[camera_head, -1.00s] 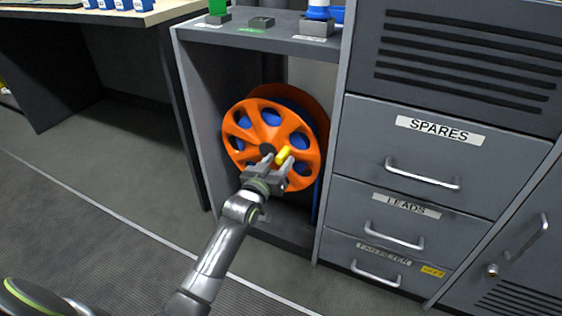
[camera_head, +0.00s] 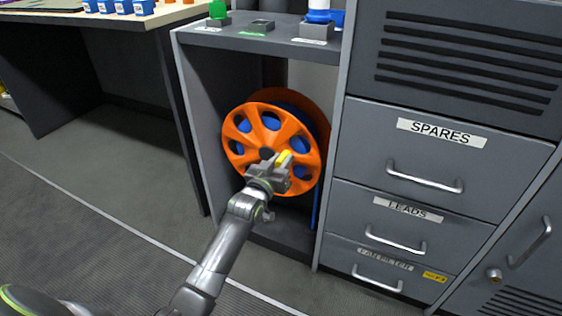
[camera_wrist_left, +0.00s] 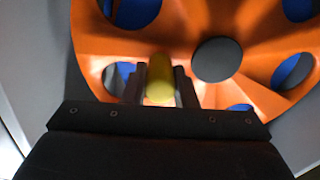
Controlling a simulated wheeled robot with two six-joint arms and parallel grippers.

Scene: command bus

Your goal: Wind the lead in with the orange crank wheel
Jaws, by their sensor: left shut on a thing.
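The orange crank wheel (camera_head: 236,150) stands upright in an open cabinet bay, with several round-ended openings and a dark hub (camera_head: 266,153). The blue lead (camera_head: 271,123) shows through the openings, and a blue length hangs down at the reel's right side (camera_head: 316,205). My left gripper (camera_head: 279,163) is at the wheel's lower right, shut on the yellow crank handle (camera_head: 285,157). In the left wrist view the handle (camera_wrist_left: 159,80) sits between the two fingers, left of the hub (camera_wrist_left: 216,59). My right gripper is not in view.
A grey cabinet with drawers stands right of the bay, its SPARES handle (camera_head: 425,176) and LEADS handle (camera_head: 395,241) sticking out. The bay's left side panel (camera_head: 200,130) and top shelf (camera_head: 255,44) border the wheel. Open floor (camera_head: 110,170) lies to the left.

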